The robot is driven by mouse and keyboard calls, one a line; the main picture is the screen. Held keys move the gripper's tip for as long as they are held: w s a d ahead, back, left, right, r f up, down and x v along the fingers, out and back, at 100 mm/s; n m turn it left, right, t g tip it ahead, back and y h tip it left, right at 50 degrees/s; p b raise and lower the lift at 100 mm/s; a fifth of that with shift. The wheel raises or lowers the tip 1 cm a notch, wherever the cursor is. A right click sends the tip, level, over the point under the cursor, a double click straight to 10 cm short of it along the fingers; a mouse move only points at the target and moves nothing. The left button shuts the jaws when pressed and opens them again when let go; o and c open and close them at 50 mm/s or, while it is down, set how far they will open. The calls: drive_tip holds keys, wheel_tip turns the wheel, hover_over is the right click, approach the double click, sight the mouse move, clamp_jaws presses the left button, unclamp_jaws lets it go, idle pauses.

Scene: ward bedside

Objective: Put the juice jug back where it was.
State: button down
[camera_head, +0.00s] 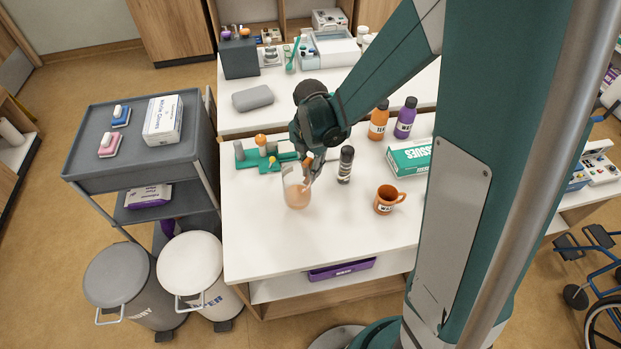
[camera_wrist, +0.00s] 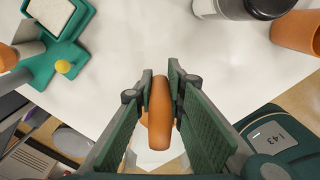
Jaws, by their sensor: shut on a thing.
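The juice jug (camera_head: 297,191) is a clear jug with pale orange juice in it, at the middle left of the white table. It looks upright; I cannot tell whether its base touches the table. My gripper (camera_head: 309,170) is at the jug's upper right side. In the wrist view, my gripper (camera_wrist: 160,88) has its two green pads on either side of the jug's orange handle (camera_wrist: 160,115) and is shut on it. The jug's body is mostly hidden there behind the handle and fingers.
A green rack (camera_head: 246,160) is behind left. A tissue box (camera_head: 408,157) and orange (camera_head: 378,122) and purple (camera_head: 404,120) bottles stand behind right. The table's front left is clear.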

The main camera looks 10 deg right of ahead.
sight(311, 157)
drive_tip(key=shift+f, duration=2)
drive_tip(key=shift+f+b, duration=0.15)
drive_tip(key=shift+b, duration=0.2)
drive_tip(key=c, duration=2.4)
unclamp_jaws()
drive_tip(key=shift+o, duration=0.2)
drive_tip(key=shift+r, duration=0.2)
drive_tip(key=shift+r+p, duration=0.8)
drive_tip(key=shift+r, duration=5.2)
